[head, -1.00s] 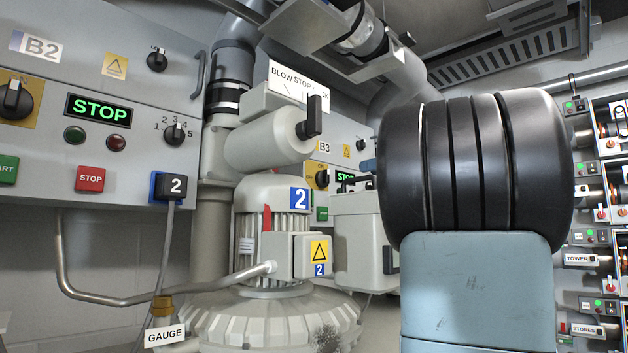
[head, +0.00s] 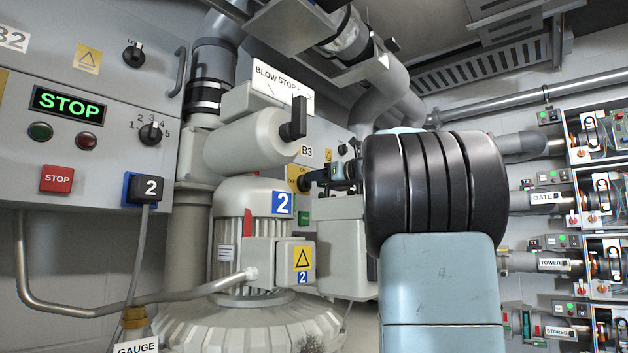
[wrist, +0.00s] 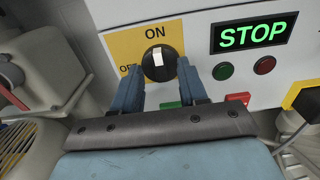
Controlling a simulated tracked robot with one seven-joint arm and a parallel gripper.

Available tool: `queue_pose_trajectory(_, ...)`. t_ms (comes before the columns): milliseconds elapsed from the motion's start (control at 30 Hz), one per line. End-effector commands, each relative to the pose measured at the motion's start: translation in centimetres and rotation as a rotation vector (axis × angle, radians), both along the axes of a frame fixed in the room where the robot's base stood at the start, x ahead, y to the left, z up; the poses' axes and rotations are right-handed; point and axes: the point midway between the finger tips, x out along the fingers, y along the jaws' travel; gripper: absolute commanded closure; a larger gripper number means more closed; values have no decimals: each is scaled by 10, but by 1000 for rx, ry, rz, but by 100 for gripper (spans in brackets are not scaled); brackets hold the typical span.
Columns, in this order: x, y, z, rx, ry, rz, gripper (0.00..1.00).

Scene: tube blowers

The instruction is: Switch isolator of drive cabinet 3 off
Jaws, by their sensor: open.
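Drive cabinet B3 (head: 322,138) stands behind the blower in the head view. Its isolator is a black rotary knob (wrist: 159,66) on a yellow plate (wrist: 124,47) in the wrist view. The knob's pale handle mark points up toward ON; the OFF label at the left is partly covered by a finger. My gripper (wrist: 160,68) is open, with one blue finger on each side of the knob's lower part. I cannot tell whether they touch it. In the head view my gripper (head: 318,178) reaches the yellow plate (head: 298,178), and the knob is mostly hidden.
A green STOP display (wrist: 254,35), a green button (wrist: 223,71) and a dark red button (wrist: 264,65) sit right of the isolator. Blower 2 (head: 262,200) and its stop valve handle (head: 298,117) stand left of my arm. Racked modules (head: 600,200) line the right.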

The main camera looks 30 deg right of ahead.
Motion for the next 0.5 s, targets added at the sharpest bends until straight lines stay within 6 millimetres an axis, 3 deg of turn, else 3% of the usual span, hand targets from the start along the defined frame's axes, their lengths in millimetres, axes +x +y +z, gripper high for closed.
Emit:
queue_pose_trajectory(200,15,6,0,0,1,1,57)
queue_pose_trajectory(500,17,6,0,-1,0,0,57)
